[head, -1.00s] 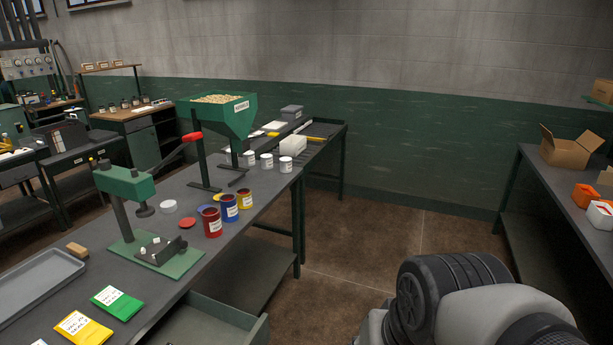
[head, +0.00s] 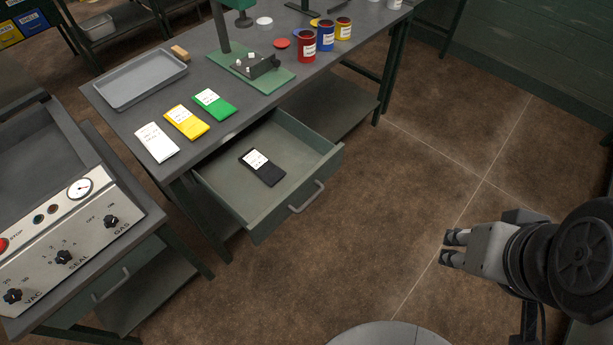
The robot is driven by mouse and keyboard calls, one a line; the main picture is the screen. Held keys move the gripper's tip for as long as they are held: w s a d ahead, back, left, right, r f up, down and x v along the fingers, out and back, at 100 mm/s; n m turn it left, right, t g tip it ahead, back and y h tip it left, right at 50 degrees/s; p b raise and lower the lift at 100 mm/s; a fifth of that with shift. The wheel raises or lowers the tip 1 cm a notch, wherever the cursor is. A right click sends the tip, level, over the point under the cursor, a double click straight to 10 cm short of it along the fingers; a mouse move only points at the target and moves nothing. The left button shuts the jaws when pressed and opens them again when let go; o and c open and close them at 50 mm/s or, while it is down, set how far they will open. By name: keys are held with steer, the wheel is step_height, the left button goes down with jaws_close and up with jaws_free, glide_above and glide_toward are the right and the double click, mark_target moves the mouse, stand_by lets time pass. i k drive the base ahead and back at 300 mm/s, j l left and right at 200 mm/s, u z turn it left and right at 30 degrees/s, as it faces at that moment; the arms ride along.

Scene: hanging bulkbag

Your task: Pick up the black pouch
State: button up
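The black pouch (head: 262,167) lies flat, with a white label at its upper end, inside an open green drawer (head: 301,152) under the workbench. My gripper (head: 447,248) is at the right of the head view, above the floor and well to the right of the drawer. Its two dark fingertips point left and show a gap between them. Nothing is seen between them.
White (head: 156,143), yellow (head: 187,122) and green (head: 213,102) pouches lie on the workbench above the drawer, near a grey tray (head: 140,79). A control panel (head: 70,240) stands at lower left. The floor (head: 400,190) between drawer and gripper is clear.

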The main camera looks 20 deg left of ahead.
mark_target(269, 172)
steer(key=u, duration=1.4)
